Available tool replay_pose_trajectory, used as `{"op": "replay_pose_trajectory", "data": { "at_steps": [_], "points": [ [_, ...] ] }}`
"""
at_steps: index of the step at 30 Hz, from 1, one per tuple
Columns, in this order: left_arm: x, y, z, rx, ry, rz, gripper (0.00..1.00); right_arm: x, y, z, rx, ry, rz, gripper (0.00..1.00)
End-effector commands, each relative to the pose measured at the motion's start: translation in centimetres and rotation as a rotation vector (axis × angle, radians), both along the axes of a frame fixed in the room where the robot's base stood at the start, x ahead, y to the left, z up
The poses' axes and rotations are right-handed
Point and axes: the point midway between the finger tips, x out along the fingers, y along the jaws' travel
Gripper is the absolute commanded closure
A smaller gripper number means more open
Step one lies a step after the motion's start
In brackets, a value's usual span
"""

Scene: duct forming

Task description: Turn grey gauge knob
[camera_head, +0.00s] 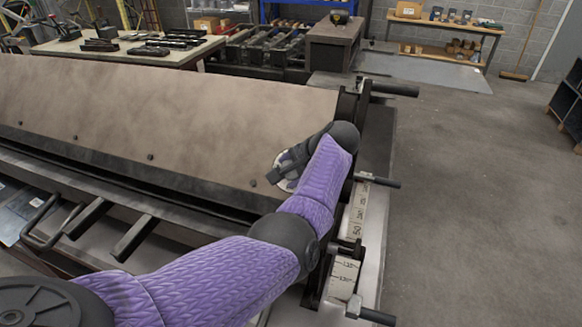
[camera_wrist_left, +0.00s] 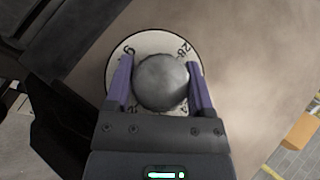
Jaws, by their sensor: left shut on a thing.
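The grey gauge knob (camera_wrist_left: 161,82) is a round grey ball-like knob at the middle of a white dial (camera_wrist_left: 119,56) with dark numbers, in the left wrist view. My left gripper (camera_wrist_left: 160,85) has one purple finger on each side of the knob and is shut on it. In the head view my left gripper (camera_head: 285,172) is at the right end of the machine, with the dial mostly hidden behind it and the knob not visible. My right gripper is in neither view.
The large brown sheet-forming machine (camera_head: 190,115) fills the left and middle. Black handles (camera_head: 395,89) and numbered scale blocks (camera_head: 344,277) stick out along its right end. Bare floor (camera_head: 480,200) lies to the right. A workbench with tools (camera_head: 75,46) stands at the back left.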

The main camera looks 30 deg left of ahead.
Motion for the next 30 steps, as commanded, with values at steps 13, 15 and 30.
{"op": "replay_pose_trajectory", "data": {
  "at_steps": [13, 15, 30],
  "points": [
    [0.0, -0.1, -0.1, -0.288, -0.067, 0.295, 0.89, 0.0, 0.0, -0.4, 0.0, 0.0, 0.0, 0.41],
    [0.0, -0.1, -0.2, -0.328, -0.076, 0.337, 0.89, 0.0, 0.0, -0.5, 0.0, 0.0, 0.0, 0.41],
    [0.0, -0.2, -0.2, -0.522, -0.123, 0.536, 0.89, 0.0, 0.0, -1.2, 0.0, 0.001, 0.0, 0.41]
  ]
}}
